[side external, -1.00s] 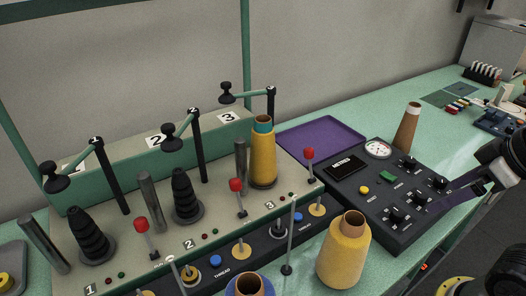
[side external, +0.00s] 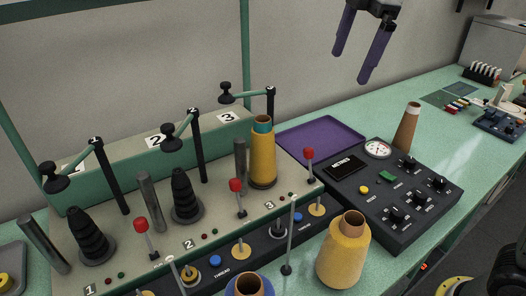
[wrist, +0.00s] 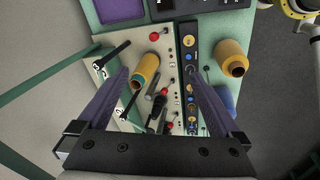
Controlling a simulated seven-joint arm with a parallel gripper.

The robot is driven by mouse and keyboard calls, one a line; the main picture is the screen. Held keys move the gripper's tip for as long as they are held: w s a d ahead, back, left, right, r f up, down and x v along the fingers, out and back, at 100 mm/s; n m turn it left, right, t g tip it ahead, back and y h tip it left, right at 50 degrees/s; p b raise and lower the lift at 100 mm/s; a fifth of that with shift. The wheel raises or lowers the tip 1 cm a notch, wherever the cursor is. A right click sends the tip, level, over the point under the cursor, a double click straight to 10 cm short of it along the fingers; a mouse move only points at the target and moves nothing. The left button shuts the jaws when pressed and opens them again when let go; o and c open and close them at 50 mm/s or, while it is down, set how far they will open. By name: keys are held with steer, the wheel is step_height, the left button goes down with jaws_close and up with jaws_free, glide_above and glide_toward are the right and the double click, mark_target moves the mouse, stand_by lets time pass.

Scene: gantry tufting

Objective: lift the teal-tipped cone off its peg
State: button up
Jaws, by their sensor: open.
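The teal-tipped cone (side external: 263,158) is yellow with a teal band near its brown top. It stands upright at station 3 of the cream-topped rack (side external: 215,205); the peg inside it is hidden. In the wrist view the cone (wrist: 144,76) lies between my fingers in the picture, seen from above. My gripper (side external: 352,66) has two purple fingers, spread apart and empty. It is high above the bench, up and to the right of the cone, and touches nothing. The fingers (wrist: 157,73) also show at both sides of the wrist view.
A thread arm on a black post (side external: 271,103) stands right behind the cone. Red-knobbed levers (side external: 308,153) stand near it. A yellow cone (side external: 343,258) and a blue one (side external: 240,288) are in front. A purple tray (side external: 330,135) and control panel (side external: 400,215) lie to the right.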

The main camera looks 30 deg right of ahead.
steer(key=w+a+f+n+g, duration=0.1)
steer(key=w+a+f+n, duration=0.1)
steer(key=w+a+f, duration=0.45)
glide_above(262, 118)
steer(key=s+d, duration=0.1)
steer(key=d, duration=0.1)
step_height(262, 118, down, 2)
steer(key=shift+d+f+n+g, duration=0.2)
steer(key=shift+n+g, duration=0.1)
steer(key=shift+g, duration=0.5)
steer(key=f, duration=0.1)
steer(key=a+f, duration=0.1)
steer(key=f, duration=0.1)
steer(key=w+a+f, duration=0.1)
steer(key=shift+a+f, duration=0.1)
steer(key=shift+f, duration=0.3)
steer(key=shift+a+f, duration=0.1)
steer(key=shift+f, duration=3.55)
steer(key=c, duration=1.6)
